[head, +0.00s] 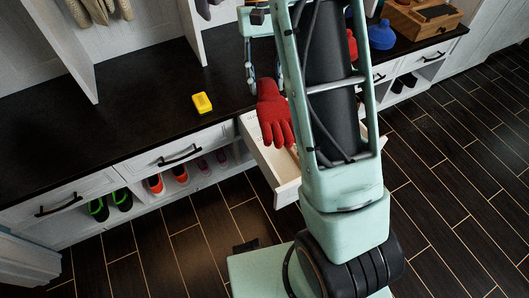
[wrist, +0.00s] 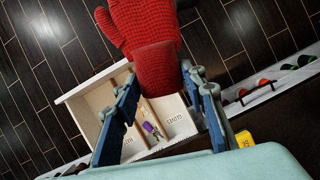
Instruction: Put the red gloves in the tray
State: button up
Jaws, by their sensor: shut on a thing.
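The red knitted gloves (head: 273,112) hang from my gripper (head: 265,80), fingers down, over the open white drawer (head: 289,190). In the wrist view the gloves (wrist: 145,35) reach up from between the two fingers of my gripper (wrist: 165,77), which is shut on their cuff end. Below, the drawer (wrist: 75,95) shows a wooden tray-like inside (wrist: 145,110) with a divider. One compartment has a label that seems to read GLOVES; the other's label is partly hidden. The gloves hide part of the drawer, and my arm covers its right side in the head view.
A purple item with keys (wrist: 152,130) lies inside the drawer by the divider. A yellow block (head: 202,103) sits on the dark countertop (head: 150,110). A blue object (head: 382,35) and wooden box (head: 420,18) stand at the back right. Shoes (head: 122,198) fill the lower shelf.

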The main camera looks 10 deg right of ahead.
aim_at(276, 159)
jog(key=i+j, duration=0.15)
jog(key=j, duration=0.2)
jog(key=i+j, duration=0.15)
jog(key=j, duration=0.25)
jog(key=i+j+z, duration=0.1)
jog(key=j, duration=0.25)
